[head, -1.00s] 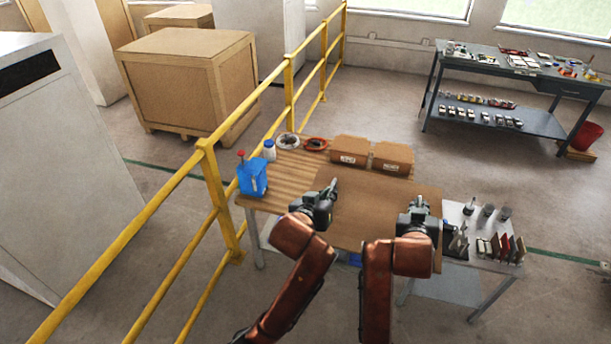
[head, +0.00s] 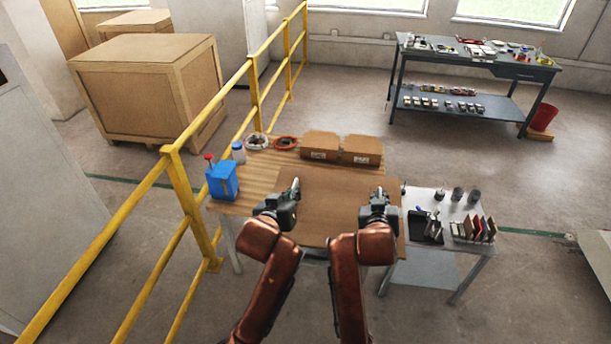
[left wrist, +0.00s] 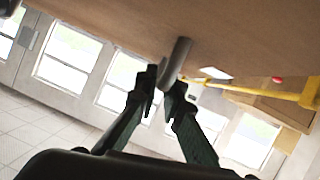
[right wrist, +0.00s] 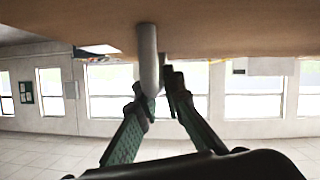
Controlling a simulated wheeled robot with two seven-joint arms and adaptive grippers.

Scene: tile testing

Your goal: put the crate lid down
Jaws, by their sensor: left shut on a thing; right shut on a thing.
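The crate lid (head: 330,215) is a flat brown board. In the head view it is in front of and over the right part of the wooden table (head: 235,193). My left gripper (head: 292,190) is at its left side, shut on a grey handle (left wrist: 178,58) that shows against the board in the left wrist view. My right gripper (head: 379,192) is at its right side, shut on another grey handle (right wrist: 148,55) in the right wrist view. The lid hides much of the table, and I cannot tell the gap below it.
Two cardboard boxes (head: 320,146) stand at the table's back. A yellow railing (head: 184,190) runs along the left. A grey side table (head: 447,235) with small items adjoins the right.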

